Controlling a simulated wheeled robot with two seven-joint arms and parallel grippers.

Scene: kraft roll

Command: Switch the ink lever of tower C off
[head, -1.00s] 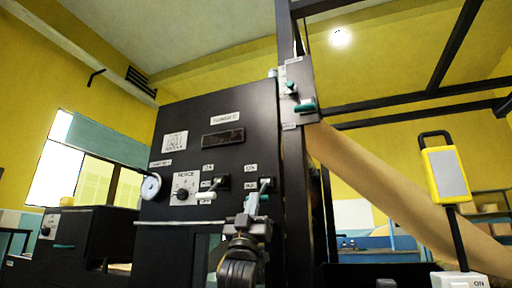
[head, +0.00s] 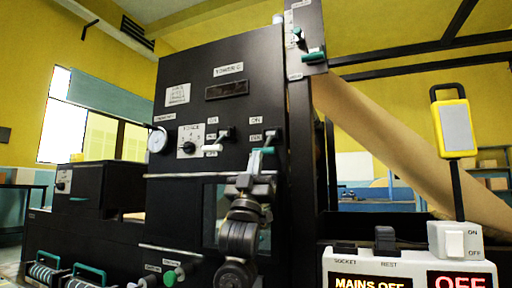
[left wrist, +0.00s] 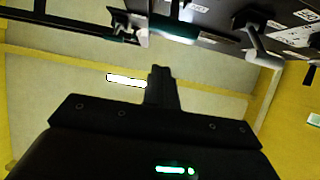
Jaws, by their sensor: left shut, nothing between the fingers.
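The black panel of tower C (head: 229,105) stands at the centre of the head view, with its name label near the top. Two levers stick out from it: a left one with a pale handle (head: 212,148) and a right one with a teal grip (head: 263,150). Their small labels are too blurred to tell surely which is the ink lever. My left gripper (head: 258,174) is just below the right lever, shut and empty; contact cannot be told. In the left wrist view its shut fingers (left wrist: 162,86) point up towards a teal grip (left wrist: 173,30). My right gripper is not in view.
A gauge (head: 157,140) and a dial (head: 188,141) sit left of the levers. A post with a teal-handled control (head: 314,56) stands right of the panel. A box with a lit MAINS OFF sign (head: 370,281) and a white switch (head: 455,240) is at lower right.

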